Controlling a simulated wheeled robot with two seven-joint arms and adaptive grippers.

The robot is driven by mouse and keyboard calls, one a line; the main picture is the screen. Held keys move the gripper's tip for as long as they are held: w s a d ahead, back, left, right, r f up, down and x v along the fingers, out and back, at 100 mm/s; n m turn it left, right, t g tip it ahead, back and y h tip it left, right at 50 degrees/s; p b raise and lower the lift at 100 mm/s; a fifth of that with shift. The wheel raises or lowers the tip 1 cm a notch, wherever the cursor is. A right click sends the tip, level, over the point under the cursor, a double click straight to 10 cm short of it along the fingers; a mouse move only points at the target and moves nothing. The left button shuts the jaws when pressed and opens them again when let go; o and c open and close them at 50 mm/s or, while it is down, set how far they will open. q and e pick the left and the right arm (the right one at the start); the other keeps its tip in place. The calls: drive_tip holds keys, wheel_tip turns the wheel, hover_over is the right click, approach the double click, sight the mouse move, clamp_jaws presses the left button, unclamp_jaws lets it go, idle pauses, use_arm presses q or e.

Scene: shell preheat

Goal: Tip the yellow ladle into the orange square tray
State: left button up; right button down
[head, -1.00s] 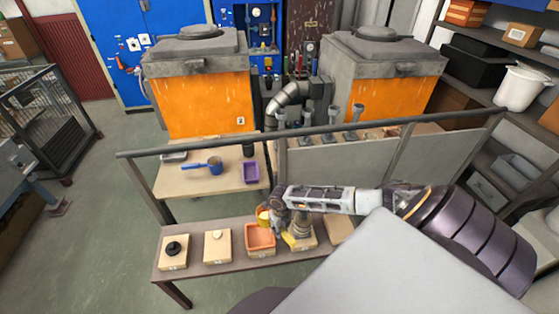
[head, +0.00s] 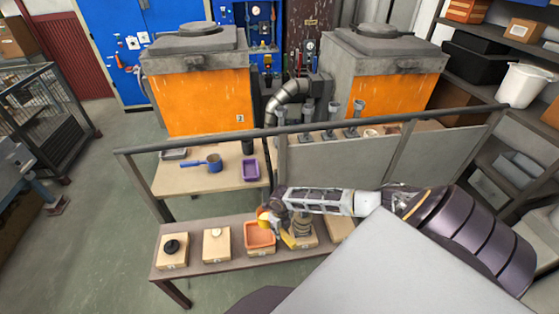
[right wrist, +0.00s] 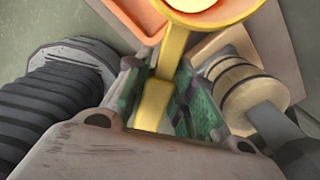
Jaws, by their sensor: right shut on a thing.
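My right gripper (right wrist: 160,98) is shut on the yellow handle of the ladle (right wrist: 168,50). The ladle's round bowl, at the top of the right wrist view, holds a bright pale-yellow patch inside an orange ring. In the head view the bowl of the ladle (head: 264,214) shows at the far edge of the orange square tray (head: 260,249). The tray also shows at the top of the right wrist view (right wrist: 128,16), partly covered by the bowl. My right gripper (head: 277,208) is right of the bowl, partly hidden by my arm. My left gripper is out of view.
The tray stands on a low bench (head: 200,257) with several wooden blocks. A stacked round piece (head: 302,224) is close right of the ladle. A railing (head: 330,131) runs behind.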

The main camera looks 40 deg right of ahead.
drive_tip(key=shift+f+b, duration=0.55)
drive_tip(key=shift+f, duration=0.1)
drive_tip(key=shift+h, duration=0.3)
drive_tip(key=shift+h, duration=0.4)
drive_tip(key=shift+d+h, duration=0.1)
drive_tip(key=shift+h, duration=0.2)
drive_tip(key=shift+w+h, duration=0.1)
drive_tip(key=shift+h, duration=0.2)
drive_tip(key=shift+p, duration=0.35)
